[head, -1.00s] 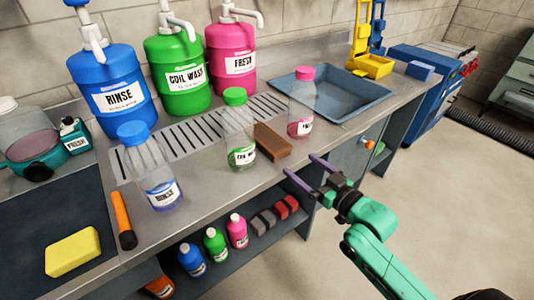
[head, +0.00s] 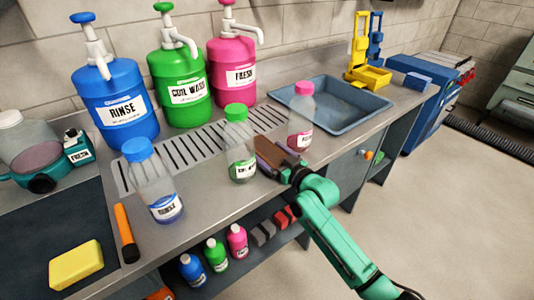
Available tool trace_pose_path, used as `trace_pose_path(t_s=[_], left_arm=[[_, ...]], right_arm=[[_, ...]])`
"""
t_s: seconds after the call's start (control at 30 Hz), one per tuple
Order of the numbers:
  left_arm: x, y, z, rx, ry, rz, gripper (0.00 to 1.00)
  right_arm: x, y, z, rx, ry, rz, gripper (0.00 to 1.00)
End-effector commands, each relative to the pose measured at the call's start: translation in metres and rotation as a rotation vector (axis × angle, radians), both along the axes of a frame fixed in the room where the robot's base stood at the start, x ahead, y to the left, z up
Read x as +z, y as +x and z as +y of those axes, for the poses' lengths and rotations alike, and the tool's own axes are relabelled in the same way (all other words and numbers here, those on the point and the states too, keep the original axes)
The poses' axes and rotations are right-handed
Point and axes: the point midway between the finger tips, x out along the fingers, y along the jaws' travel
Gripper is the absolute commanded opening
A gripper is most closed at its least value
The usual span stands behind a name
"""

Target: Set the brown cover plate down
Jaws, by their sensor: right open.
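The brown cover plate (head: 268,146), a flat-sided brown block, sits on the metal counter between the green-capped bottle (head: 239,145) and the pink-capped bottle (head: 301,118). My right gripper (head: 275,155) is at the plate, its fingers open and close along its sides. The fingers and wrist cover the plate's near part, and I cannot tell whether they touch it. My left gripper is out of view.
A blue-capped bottle (head: 153,182) and an orange-handled tool (head: 125,233) stand or lie to the left. A sink tray (head: 330,121) lies behind the pink-capped bottle. Large pump jugs line the back wall. Small bottles and blocks sit on the shelf below.

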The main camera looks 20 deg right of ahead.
Motion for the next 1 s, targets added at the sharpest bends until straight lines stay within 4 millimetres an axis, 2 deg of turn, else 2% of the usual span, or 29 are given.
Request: trace_pose_path(t_s=[0.07,0.1,0.17,0.2,0.27,0.3,0.53,0.67,0.77,0.87,1.0], left_arm=[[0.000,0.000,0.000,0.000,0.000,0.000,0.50],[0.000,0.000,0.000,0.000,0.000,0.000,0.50],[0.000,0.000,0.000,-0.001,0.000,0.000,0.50],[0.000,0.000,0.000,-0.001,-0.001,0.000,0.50],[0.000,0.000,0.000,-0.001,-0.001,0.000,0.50],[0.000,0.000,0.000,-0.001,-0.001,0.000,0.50],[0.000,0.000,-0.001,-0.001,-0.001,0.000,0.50],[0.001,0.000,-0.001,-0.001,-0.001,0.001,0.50],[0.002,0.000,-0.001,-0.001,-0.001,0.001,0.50],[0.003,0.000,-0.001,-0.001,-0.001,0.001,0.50],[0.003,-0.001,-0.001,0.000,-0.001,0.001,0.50]], right_arm=[[0.000,0.000,0.000,0.000,0.000,0.000,0.96],[0.000,0.000,0.000,0.000,0.000,0.000,0.81],[0.000,0.000,-0.001,0.000,0.000,0.000,0.58],[0.000,0.000,-0.001,0.000,0.000,0.000,0.43],[0.000,-0.001,-0.001,-0.001,0.000,0.000,0.20],[0.001,0.000,-0.001,-0.001,0.001,-0.002,0.05],[0.002,-0.001,-0.001,-0.001,0.001,-0.002,0.05],[0.012,0.000,0.000,0.000,0.002,-0.003,0.05],[0.029,0.000,0.000,0.000,0.001,-0.005,0.05],[0.055,0.000,0.000,0.000,0.001,-0.008,0.05],[0.100,0.000,0.000,0.000,0.000,-0.010,0.05]])
